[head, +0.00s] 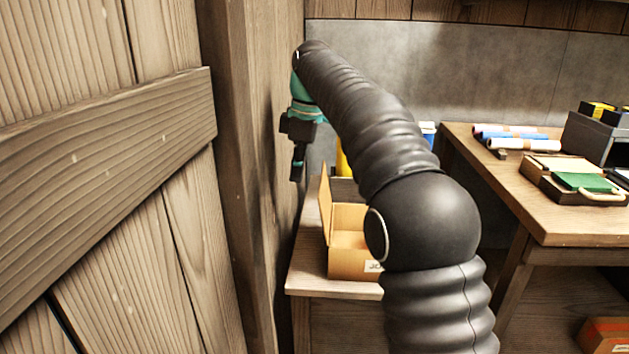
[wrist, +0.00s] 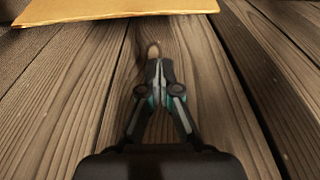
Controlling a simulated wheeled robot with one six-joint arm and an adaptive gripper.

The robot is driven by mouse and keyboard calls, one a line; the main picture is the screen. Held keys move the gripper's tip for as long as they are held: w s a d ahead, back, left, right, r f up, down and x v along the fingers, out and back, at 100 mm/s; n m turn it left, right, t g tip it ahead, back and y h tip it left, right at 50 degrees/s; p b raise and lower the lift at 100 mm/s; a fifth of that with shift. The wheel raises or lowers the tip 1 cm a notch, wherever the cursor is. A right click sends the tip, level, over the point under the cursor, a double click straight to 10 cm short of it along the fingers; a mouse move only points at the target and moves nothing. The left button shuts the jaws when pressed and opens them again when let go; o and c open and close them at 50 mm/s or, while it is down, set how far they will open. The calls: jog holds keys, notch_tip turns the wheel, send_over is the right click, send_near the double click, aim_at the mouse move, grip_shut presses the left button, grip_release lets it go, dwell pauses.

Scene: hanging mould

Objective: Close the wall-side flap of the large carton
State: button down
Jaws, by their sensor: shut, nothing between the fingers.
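The large carton (head: 352,264) is a tan cardboard box on a low wooden bench, and part of its top is open. Its wall-side flap (head: 325,206) stands upright on the left, beside the wooden wall. My arm hides the carton's right part. My gripper (head: 297,177) hangs pointing down, above and left of the flap, close to the wall. In the wrist view the gripper (wrist: 160,65) is shut and empty over wooden planks. A cardboard edge (wrist: 115,10), seemingly the flap, lies beyond the fingertips, apart from them.
The wooden wall (head: 255,180) rises close on the left. A yellow object (head: 343,160) stands behind the carton. The low bench (head: 310,282) has a bare strip in front. A workbench (head: 540,225) with rolls, a green-topped box and a grey bin stands on the right.

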jog(key=shift+s+d+f+b, duration=0.15)
jog(key=shift+d+f, duration=0.2)
jog(key=shift+d, duration=0.25)
jog(key=shift+w+d+f+b, duration=0.1)
jog(key=shift+d+f, duration=0.2)
jog(key=shift+d, duration=0.3)
jog(key=shift+s+d+f+b, duration=0.15)
jog(key=shift+d+f, duration=0.2)
jog(key=shift+d, duration=0.25)
